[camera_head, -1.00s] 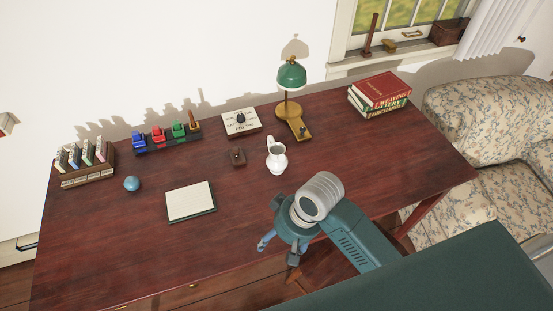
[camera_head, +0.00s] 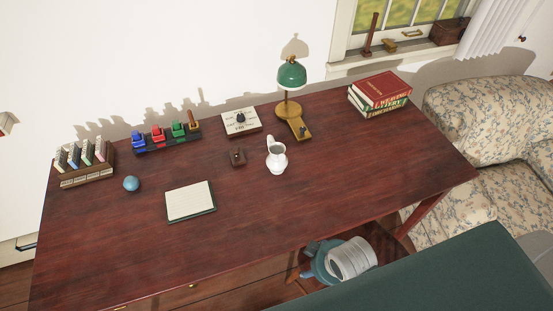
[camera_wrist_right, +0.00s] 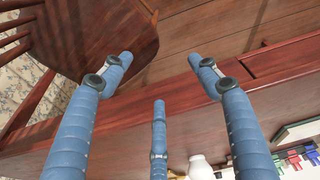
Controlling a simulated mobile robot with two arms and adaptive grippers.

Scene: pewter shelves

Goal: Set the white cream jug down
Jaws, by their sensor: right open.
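The white cream jug (camera_head: 276,158) stands upright on the dark red wooden desk (camera_head: 250,215), in front of the green lamp, with nothing touching it. In the right wrist view a white rounded shape at the bottom edge looks like the jug (camera_wrist_right: 200,168), partly cut off. My right gripper (camera_head: 308,258) is at the desk's front edge, well apart from the jug. Its blue fingers (camera_wrist_right: 160,90) are spread and empty in the right wrist view. My left gripper is not in view.
A notepad (camera_head: 190,201) and blue ball (camera_head: 131,184) lie left; books (camera_head: 380,92) are right. A wooden chair (camera_wrist_right: 95,35) is near the gripper. The desk's front middle is clear.

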